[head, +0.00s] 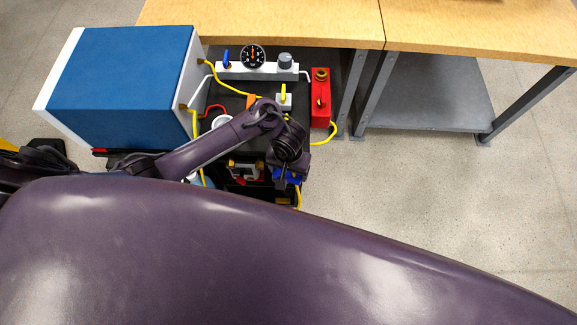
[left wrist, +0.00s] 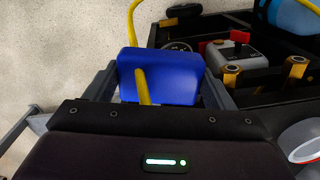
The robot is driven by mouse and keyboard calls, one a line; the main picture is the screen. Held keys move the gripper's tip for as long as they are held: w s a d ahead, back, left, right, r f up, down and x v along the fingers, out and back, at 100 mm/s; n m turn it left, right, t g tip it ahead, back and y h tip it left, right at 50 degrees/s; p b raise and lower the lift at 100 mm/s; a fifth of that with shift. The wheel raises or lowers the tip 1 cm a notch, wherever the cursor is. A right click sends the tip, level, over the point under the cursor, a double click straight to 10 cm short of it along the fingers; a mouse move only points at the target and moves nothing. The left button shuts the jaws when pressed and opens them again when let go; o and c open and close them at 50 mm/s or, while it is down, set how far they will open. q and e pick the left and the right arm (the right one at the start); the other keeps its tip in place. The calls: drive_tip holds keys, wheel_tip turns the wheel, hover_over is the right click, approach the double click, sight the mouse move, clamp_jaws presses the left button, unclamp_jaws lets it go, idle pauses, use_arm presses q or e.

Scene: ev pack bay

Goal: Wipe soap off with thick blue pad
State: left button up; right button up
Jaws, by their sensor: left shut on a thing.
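My left gripper (head: 285,172) hangs over the front right part of a dark cart. It is shut on a thick blue pad (left wrist: 180,72), which sits between both fingers in the left wrist view. A bit of the pad's blue (head: 291,178) shows under the gripper in the head view. A yellow strip crosses the near face of the pad; I cannot tell whether it touches it. No soap can be made out in either view. The surface under the pad is hidden. My right gripper is not in view.
On the cart are a large blue box (head: 125,80), a white panel with a gauge (head: 253,56), a red block (head: 320,105) and loose yellow cables (head: 234,93). A wooden bench (head: 270,22) stands behind. The floor to the right is clear.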

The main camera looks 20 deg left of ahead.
use_arm(q)
drive_tip(key=shift+s+f, duration=0.2)
drive_tip(key=shift+s, duration=0.2)
drive_tip(key=shift+w+a+r+p, duration=0.15)
drive_tip(key=shift+w+p, duration=0.2)
drive_tip(key=shift+w, duration=0.1)
drive_tip(key=shift+w, duration=0.15)
drive_tip(key=shift+s+p, duration=0.3)
drive_tip(key=shift+p, duration=0.05)
drive_tip(key=shift+s, duration=0.2)
drive_tip(key=shift+s+d, duration=0.2)
drive_tip(key=shift+s, duration=0.05)
drive_tip(key=shift+s+p, duration=0.1)
drive_tip(key=shift+p, duration=0.25)
